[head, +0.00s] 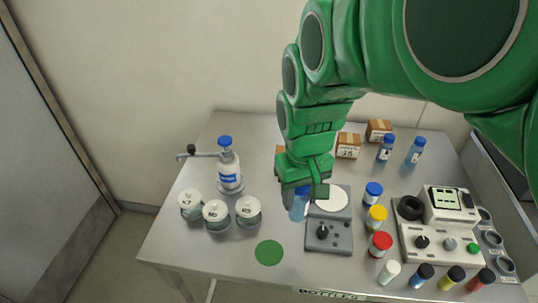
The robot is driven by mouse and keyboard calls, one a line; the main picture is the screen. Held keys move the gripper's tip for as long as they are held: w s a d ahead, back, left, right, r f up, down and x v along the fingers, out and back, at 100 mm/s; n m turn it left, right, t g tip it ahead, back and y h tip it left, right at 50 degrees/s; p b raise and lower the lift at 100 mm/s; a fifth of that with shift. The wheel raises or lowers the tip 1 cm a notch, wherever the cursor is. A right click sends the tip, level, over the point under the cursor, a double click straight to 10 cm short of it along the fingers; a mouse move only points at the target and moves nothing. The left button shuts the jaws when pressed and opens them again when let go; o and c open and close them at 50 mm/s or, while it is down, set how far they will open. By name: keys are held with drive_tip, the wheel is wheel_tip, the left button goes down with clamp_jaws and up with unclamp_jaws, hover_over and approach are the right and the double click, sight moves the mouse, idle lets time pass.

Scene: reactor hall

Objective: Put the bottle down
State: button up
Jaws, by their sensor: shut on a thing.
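My green gripper (305,188) is shut on a small blue bottle (298,209) over the middle of the metal table (200,260). The bottle's upper part is hidden by the gripper. The bottle shows just left of a grey device with a round white plate (332,199) and a black knob. I cannot tell whether its base touches the table. A flat green disc (268,252) lies bare on the table, nearer the front edge and left of the bottle.
Lidded jars (215,212) and a blue-capped dispenser (229,165) stand at left. Two blue bottles (386,149) and small boxes (348,145) stand at the back right. Colour-capped vials (380,243) and a white instrument (445,220) fill the right. The front left is clear.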

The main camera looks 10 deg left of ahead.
drive_tip(key=w+a+m, duration=0.2)
drive_tip(key=w+a, duration=0.6)
drive_tip(key=w, duration=0.5)
drive_tip(key=w+a+m, duration=0.1)
drive_tip(key=w+a, duration=0.7)
drive_tip(key=w, duration=0.6)
drive_tip(key=w+a+f, duration=0.6)
drive_tip(key=w+f, duration=0.3)
drive_tip(key=w, duration=0.3)
drive_tip(key=shift+a+f, duration=0.2)
drive_tip(key=shift+a, duration=0.05)
drive_tip(key=shift+w+f, duration=0.1)
drive_tip(key=shift+w, duration=0.05)
drive_tip(key=shift+w+a+f, duration=0.1)
drive_tip(key=shift+w+f, duration=0.1)
drive_tip(key=shift+f, duration=1.6)
drive_tip(key=shift+f, duration=0.1)
